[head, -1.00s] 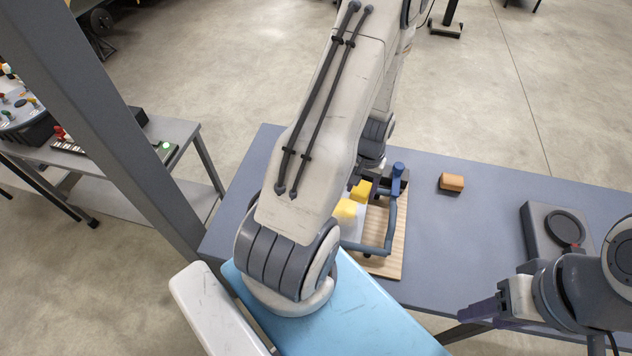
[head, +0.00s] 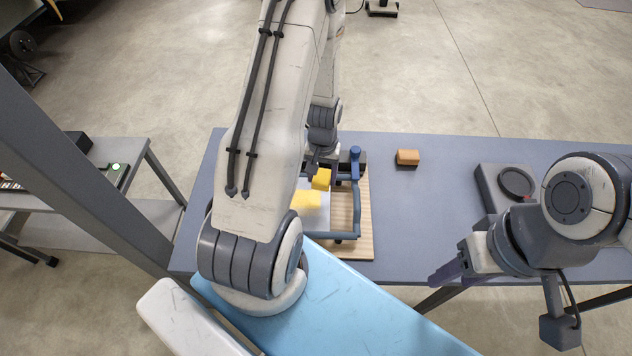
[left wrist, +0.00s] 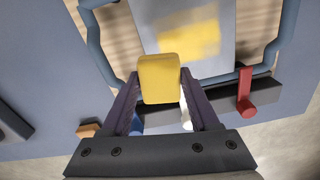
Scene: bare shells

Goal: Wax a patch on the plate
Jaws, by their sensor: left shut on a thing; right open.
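My left gripper (left wrist: 160,82) is shut on a yellow block of wax (left wrist: 160,78); the block also shows in the head view (head: 321,177), partly behind my left arm. The grey plate (left wrist: 152,14) lies beyond the block in the left wrist view and bears a smeared yellow patch (left wrist: 192,36). In the head view the patch (head: 306,200) lies nearer to me than the block, and my arm hides part of the plate (head: 314,224). I cannot tell whether the block touches the plate. My right gripper (head: 446,272) is open and empty near the table's front edge.
A blue-grey bar frame (head: 357,205) surrounds the plate on a wooden board (head: 365,235). A red handle (left wrist: 244,88) stands by the frame. An orange-brown block (head: 407,157) and a dark device with a round disc (head: 490,190) are on the table (head: 430,215), with clear room between.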

